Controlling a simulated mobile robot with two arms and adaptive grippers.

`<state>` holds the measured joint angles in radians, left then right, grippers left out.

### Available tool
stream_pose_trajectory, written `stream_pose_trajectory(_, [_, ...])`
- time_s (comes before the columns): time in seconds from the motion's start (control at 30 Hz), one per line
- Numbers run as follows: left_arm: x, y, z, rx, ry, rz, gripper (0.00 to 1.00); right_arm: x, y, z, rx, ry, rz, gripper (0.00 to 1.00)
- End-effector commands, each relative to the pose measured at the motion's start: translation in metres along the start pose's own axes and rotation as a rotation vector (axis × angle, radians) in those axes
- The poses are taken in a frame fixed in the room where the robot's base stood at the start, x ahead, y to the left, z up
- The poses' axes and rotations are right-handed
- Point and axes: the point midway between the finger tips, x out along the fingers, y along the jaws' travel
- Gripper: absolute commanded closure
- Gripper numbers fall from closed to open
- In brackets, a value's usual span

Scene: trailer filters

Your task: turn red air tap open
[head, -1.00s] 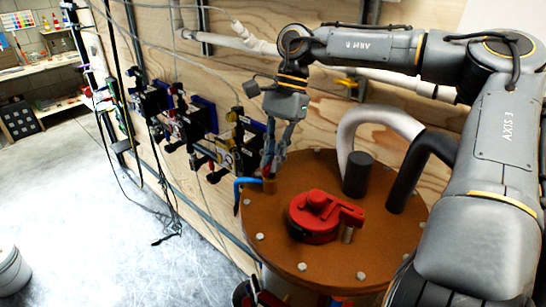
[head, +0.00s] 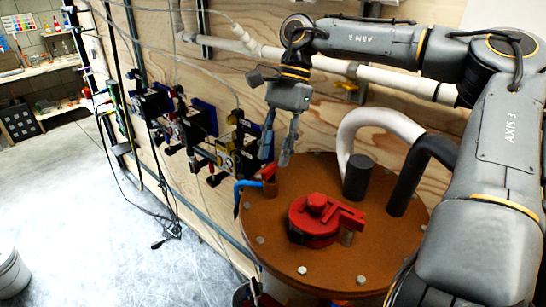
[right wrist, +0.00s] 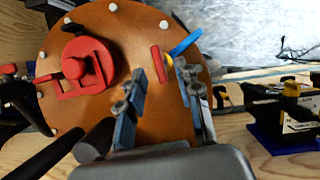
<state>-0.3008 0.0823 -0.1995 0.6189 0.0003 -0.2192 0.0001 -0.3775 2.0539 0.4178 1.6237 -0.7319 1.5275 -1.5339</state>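The red air tap (head: 269,173) is a small fitting with a red handle on the left rim of the brown round lid (head: 268,235), and a blue hose (head: 246,184) bends out from it. In the right wrist view, the red tap handle (right wrist: 159,62) lies just ahead of and between the two finger lines. My right gripper (head: 277,158) is open and empty, just above the tap, apart from it; its spread fingers (right wrist: 160,84) also show in the right wrist view. My left gripper is not in view.
A larger red round part with an arm (head: 316,217) sits mid-lid. A black cylinder (head: 358,176), a white pipe (head: 375,120) and a black pipe (head: 420,170) rise behind it. Valve assemblies (head: 185,125) line the plywood wall. Open floor lies left.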

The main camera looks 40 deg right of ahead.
Motion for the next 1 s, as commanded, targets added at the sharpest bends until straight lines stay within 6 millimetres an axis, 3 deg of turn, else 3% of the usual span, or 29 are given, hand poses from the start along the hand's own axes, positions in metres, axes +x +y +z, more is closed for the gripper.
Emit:
stream_pose_trajectory(0.2, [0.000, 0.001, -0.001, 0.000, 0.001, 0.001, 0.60, -0.049, -0.001, 0.000, 0.000, 0.004, -0.006, 0.66])
stream_pose_trajectory(0.43, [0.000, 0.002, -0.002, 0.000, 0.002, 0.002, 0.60, -0.087, -0.001, 0.000, -0.001, 0.003, -0.005, 0.66])
stream_pose_trajectory(0.63, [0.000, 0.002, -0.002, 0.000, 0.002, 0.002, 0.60, -0.099, -0.001, 0.000, -0.003, 0.001, -0.003, 0.66])
stream_pose_trajectory(1.0, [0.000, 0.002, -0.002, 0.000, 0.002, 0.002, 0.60, -0.099, 0.000, 0.000, -0.003, 0.001, -0.003, 0.66])
